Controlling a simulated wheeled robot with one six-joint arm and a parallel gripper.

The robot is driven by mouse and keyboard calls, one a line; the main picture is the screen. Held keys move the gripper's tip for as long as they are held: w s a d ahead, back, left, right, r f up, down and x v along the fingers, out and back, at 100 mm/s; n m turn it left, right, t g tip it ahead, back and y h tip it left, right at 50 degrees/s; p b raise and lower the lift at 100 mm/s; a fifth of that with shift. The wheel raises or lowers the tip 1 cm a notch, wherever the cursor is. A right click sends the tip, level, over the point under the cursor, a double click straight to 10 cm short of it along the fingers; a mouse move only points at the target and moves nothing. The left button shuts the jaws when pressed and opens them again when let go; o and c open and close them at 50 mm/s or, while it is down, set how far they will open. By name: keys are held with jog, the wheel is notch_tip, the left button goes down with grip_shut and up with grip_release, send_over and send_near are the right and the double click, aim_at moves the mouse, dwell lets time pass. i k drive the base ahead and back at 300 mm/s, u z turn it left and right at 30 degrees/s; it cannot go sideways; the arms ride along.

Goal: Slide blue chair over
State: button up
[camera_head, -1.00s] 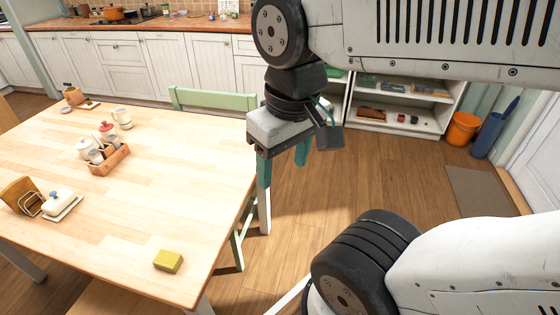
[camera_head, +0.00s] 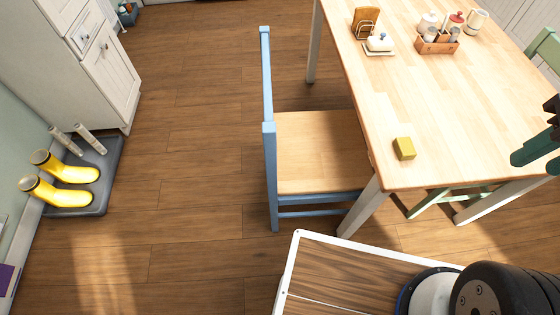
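The blue chair (camera_head: 269,160) stands at the near left end of the table, with a light wooden seat (camera_head: 318,150). Its blue back is on the left, and the right edge of the seat reaches the table's edge and leg. The light wooden table (camera_head: 440,90) has white legs. My gripper (camera_head: 535,152) is at the right edge of the head view, partly cut off, over the table's right side. Its teal fingers look apart with nothing seen between them. It is well away from the chair.
Wooden floor (camera_head: 200,190) is clear left of the chair. On the table are a yellow block (camera_head: 404,148), a butter dish (camera_head: 379,43) and a condiment caddy (camera_head: 437,42). A green chair (camera_head: 546,48) is at right.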

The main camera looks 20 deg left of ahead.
aim_at(314, 156)
jog(key=u, duration=0.05)
jog(key=k, duration=0.35)
jog(key=u, duration=0.6)
jog(key=i, duration=0.5)
jog(key=k, duration=1.1)
jog(key=u, duration=1.1)
jog(key=i, duration=1.65)
jog(key=z, duration=0.95)
jog(key=i, duration=0.5)
jog(key=z, duration=0.5)
